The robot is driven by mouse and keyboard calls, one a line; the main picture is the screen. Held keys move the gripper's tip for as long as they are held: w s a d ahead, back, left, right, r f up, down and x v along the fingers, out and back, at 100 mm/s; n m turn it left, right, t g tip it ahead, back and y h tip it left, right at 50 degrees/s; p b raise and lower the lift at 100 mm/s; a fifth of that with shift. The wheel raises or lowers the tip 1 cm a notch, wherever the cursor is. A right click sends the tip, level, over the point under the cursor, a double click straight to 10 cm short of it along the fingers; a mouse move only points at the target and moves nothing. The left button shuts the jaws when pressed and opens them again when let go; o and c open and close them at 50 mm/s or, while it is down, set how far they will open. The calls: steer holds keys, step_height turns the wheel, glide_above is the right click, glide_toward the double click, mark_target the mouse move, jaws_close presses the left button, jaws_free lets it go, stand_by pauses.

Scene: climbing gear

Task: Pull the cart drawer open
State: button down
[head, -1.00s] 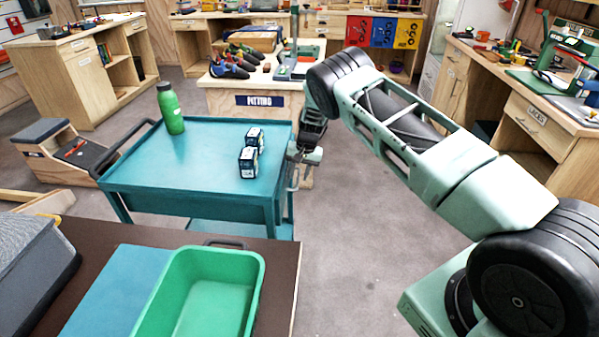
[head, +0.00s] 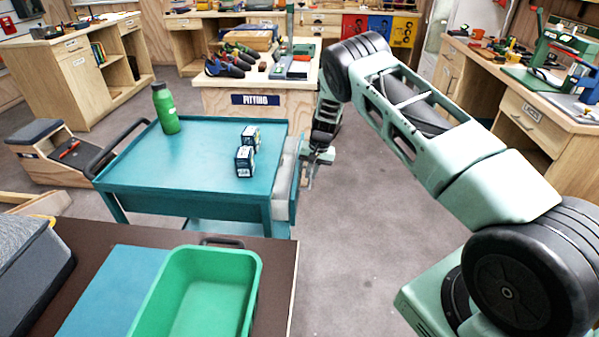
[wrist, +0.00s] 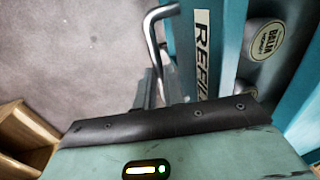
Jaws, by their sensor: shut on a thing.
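The teal cart (head: 190,170) stands in front of me with its drawer (head: 294,195) partly pulled out of its right side. A pale interior shows between the drawer front and the cart body. In the wrist view the drawer front bears a label starting "REF" (wrist: 203,50) and a silver bar handle (wrist: 153,35). My gripper (head: 308,178) is at the drawer's outer side, shut on the handle; its fingers (wrist: 148,92) show at the handle, partly hidden by the gripper body. Inside the drawer lies an item with a round pale label (wrist: 267,40).
A green bottle (head: 166,110) and two small dark boxes (head: 245,160) stand on the cart top. A green bin (head: 205,300) sits on the near table. The floor (head: 375,220) right of the cart is clear.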

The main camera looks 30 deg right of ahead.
steer(key=s+d+b, duration=0.2)
steer(key=s+d, duration=0.4)
steer(key=d, duration=0.3)
steer(key=s+d+b, duration=0.1)
steer(key=s+d, duration=0.6)
steer(key=d, duration=0.3)
steer(key=shift+b, duration=0.35)
steer(key=shift+d, duration=0.1)
steer(key=c, duration=1.5)
jaws_free()
steer(key=d+r, duration=0.1)
steer(key=r, duration=0.4)
steer(key=s+r+b, duration=0.1)
steer(key=r, duration=0.5)
steer(key=d+r, duration=0.1)
steer(key=r, duration=0.5)
steer(key=shift+s+d+b, duration=0.35)
steer(key=shift+s, duration=0.05)
